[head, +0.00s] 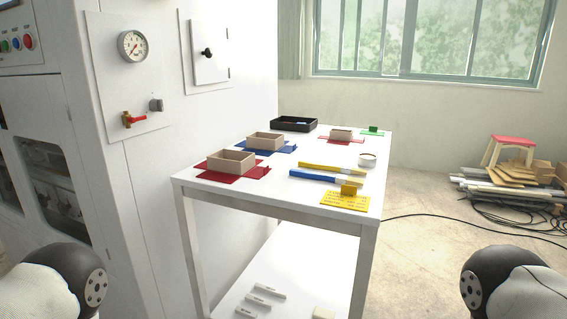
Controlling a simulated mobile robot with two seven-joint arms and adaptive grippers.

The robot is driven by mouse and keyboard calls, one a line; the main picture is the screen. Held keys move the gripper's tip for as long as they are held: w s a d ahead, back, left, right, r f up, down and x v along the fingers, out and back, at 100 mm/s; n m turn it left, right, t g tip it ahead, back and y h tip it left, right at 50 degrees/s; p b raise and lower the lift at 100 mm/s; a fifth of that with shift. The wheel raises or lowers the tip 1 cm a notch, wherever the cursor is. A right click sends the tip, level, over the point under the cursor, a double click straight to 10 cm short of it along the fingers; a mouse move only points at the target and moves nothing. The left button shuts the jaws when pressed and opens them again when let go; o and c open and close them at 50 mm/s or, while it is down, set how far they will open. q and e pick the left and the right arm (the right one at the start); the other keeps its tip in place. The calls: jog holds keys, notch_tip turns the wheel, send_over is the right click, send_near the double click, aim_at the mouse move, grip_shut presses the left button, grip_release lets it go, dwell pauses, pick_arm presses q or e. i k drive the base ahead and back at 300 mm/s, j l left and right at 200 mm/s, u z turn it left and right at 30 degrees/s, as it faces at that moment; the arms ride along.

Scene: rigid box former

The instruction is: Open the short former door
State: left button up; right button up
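The white former machine (150,185) stands on the left. A small white hatch door (206,70) with a black knob (207,53) is on its side wall and looks shut. Dark window panels (58,185) sit in the machine's front at the far left, partly cut off by the frame. I cannot tell for certain which of these is the short former door. Only rounded links of my two arms show at the lower left and lower right corners. Neither of my grippers is in view.
A white table (270,190) beside the machine holds cardboard boxes, coloured mats, a black tray (294,124) and brushes. The machine also bears a gauge (132,46) and a red-handled valve (132,119). Cables (470,222) and stacked planks (510,185) lie on the right floor.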

aim_at(33, 107)
jog(key=u, duration=1.4)
